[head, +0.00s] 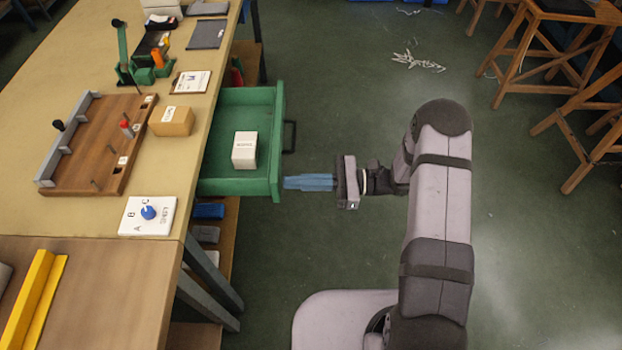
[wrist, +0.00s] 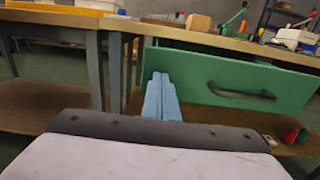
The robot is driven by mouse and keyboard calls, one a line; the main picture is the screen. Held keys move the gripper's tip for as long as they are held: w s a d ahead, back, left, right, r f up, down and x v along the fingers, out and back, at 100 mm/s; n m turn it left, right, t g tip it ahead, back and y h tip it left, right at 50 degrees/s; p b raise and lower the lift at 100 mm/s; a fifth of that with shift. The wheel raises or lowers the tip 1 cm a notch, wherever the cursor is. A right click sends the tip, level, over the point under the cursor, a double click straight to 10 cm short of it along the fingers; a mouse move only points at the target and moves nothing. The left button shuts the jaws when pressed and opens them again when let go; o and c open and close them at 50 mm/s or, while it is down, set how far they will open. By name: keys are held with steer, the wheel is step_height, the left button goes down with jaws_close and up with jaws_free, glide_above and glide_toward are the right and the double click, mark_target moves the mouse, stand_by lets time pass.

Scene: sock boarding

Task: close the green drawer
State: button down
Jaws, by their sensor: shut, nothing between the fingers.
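The green drawer (head: 238,187) stands pulled out from the table's right side in the head view, with a white labelled box (head: 245,150) inside it. A dark handle (head: 290,136) is on its front face. In the wrist view the drawer front (wrist: 215,75) and its handle (wrist: 242,92) show ahead and to the right. My gripper (head: 287,183) has its blue fingers shut and empty. Its fingertips are at the near end of the drawer front, off to the side of the handle. The wrist view shows the fingers (wrist: 160,80) at the front's left end. I cannot tell whether they touch it.
The tabletop (head: 60,215) holds a wooden board (head: 85,170), a cardboard box (head: 171,121) and a white dial plate (head: 148,216). Shelves with several items lie below the drawer. Wooden stools (head: 540,60) stand at the far right. The floor beside the drawer front is clear.

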mark_target(280, 183)
steer(key=shift+a, duration=0.3)
steer(key=shift+a, duration=0.1)
steer(key=a, duration=1.7)
steer(key=shift+s+a+b, duration=0.1)
steer(key=shift+a+b, duration=0.3)
steer(key=shift+a, duration=0.55)
steer(key=shift+a+r, duration=0.1)
steer(key=shift+r, duration=0.15)
steer(key=shift+w+d, duration=0.2)
steer(key=shift+d, duration=0.35)
steer(key=d, duration=1.3)
steer(key=shift+s+d+f+b, duration=0.15)
steer(key=shift+d+f+b, duration=0.05)
steer(key=shift+f+b, duration=0.1)
